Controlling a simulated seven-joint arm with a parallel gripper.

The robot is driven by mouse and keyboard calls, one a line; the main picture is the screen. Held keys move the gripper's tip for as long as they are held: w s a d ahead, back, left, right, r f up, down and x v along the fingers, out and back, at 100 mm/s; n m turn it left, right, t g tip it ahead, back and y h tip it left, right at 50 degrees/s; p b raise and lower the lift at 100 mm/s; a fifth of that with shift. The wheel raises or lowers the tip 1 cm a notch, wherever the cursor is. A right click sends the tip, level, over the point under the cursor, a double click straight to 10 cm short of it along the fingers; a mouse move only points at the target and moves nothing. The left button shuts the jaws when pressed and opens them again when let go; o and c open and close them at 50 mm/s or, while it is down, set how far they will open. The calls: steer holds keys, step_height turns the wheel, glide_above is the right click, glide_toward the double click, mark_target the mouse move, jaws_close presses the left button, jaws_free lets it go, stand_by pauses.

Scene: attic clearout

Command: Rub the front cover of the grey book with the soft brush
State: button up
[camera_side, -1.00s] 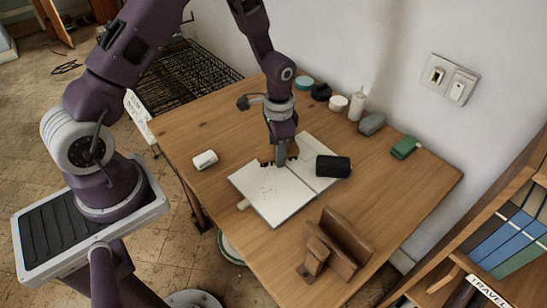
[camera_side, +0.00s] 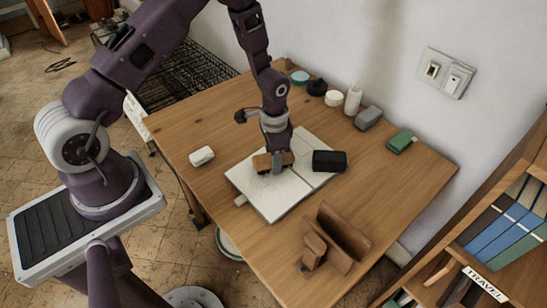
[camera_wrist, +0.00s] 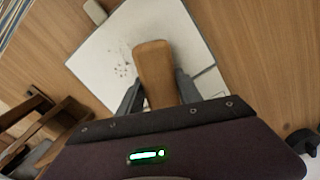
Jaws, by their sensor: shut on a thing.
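The grey book (camera_side: 281,196) lies flat and spread on the wooden table, pale grey, with a seam across it. In the wrist view its pale surface (camera_wrist: 100,56) has a cluster of small brown specks left of the brush. My gripper (camera_side: 277,169) is shut on the soft brush (camera_side: 262,163), a tan wooden block, low over the book. In the wrist view the brush (camera_wrist: 154,62) sits between the fingers of my gripper (camera_wrist: 158,93). Its underside is hidden, so I cannot tell whether it touches the cover.
A black block (camera_side: 329,161) lies at the book's right edge. A white block (camera_side: 201,156) lies left of it. A brown wooden stand (camera_side: 335,240) is in front. A bottle (camera_side: 353,99), a grey block (camera_side: 368,118) and a green block (camera_side: 401,140) line the back.

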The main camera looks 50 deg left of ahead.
mark_target(258, 166)
steer(key=shift+f, duration=0.35)
stand_by(0.5)
steer(key=shift+s+f, duration=0.1)
steer(key=shift+s, duration=1.3)
steer(key=shift+s, duration=1.25)
steer(key=shift+s+f, duration=0.15)
steer(key=shift+s, duration=1.2)
steer(key=shift+d, duration=0.15)
